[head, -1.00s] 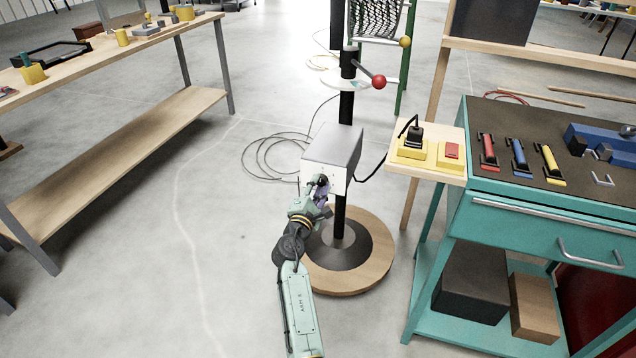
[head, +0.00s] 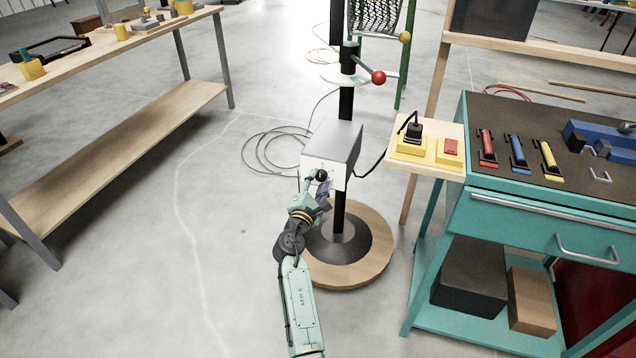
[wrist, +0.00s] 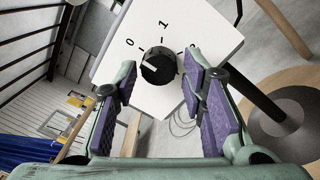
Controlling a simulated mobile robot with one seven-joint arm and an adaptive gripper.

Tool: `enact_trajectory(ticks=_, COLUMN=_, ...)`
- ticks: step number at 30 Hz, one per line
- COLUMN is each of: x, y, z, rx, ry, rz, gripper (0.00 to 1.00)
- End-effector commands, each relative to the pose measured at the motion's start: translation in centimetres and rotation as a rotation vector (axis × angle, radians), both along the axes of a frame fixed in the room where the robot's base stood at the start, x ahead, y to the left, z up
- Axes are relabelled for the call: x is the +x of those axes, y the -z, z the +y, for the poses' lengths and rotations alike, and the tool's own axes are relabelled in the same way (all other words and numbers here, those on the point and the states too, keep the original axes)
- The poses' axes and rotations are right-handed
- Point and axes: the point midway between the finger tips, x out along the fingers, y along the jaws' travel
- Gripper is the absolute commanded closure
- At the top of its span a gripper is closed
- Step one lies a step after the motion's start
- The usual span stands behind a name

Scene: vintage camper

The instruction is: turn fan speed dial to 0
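The fan speed dial (wrist: 158,65) is a round black knob on the white face (wrist: 176,100) of a box. The digits 0, 1 and 2 are printed around it. Its white pointer mark points left and slightly up in the wrist view, towards the 0 side. My gripper (wrist: 160,72) is open, with one purple-padded finger on each side of the dial in that view. Nothing is between the pads, and they look apart from the knob. In the head view the dial (head: 322,174) shows just above my gripper (head: 319,188).
The box (head: 335,145) is on a black pole above a round wooden base (head: 380,265). A teal workbench (head: 480,180) and a wooden side shelf (head: 400,165) stand to the right. A long wooden table (head: 120,130) is at left. A cable (head: 265,150) lies on the floor behind.

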Motion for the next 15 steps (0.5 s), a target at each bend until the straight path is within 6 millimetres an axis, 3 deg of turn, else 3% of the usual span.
enact_trajectory(ticks=4, x=0.02, y=-0.07, z=0.00, rx=0.001, ry=0.000, rz=-0.002, gripper=0.52)
enact_trajectory(ticks=15, x=-0.67, y=-0.03, z=0.19, rx=0.002, ry=-0.001, rz=-0.001, gripper=0.52)
